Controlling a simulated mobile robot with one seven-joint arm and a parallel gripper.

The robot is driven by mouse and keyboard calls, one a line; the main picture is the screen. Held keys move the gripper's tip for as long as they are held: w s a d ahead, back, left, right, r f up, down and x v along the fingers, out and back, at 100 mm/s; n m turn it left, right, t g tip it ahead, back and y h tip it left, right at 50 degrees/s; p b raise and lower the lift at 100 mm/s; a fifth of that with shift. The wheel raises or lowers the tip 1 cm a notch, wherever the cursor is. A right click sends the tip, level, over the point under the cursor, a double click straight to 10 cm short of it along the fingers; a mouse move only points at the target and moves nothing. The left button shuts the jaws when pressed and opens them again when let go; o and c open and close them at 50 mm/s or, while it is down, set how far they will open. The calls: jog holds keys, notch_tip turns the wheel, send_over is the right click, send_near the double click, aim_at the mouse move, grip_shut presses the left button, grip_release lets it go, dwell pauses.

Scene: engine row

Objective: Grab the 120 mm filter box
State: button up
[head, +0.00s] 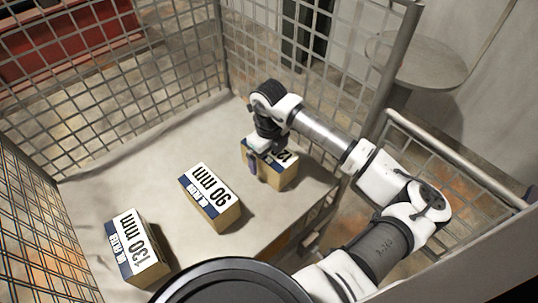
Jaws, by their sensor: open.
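The box with a label that begins "12" (283,174) stands on the cage floor at the right; the rest of its label is hidden by my gripper. It is a brown carton with a white and blue top. My gripper (262,160) is open, right at this box's upper left part, with one dark finger in front of its near left face. I cannot tell whether the fingers touch it. A 90 mm box (211,198) stands to the left of it, and a 130 mm box (137,248) stands farther left and nearer.
The boxes stand on a grey-beige floor (130,180) inside a wire mesh cage (175,45). The mesh walls rise close behind my gripper. A round table (416,58) stands outside at the upper right. The floor at the back left is clear.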

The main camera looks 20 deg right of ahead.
jog(key=c, duration=1.4)
jog(key=shift+r, duration=0.15)
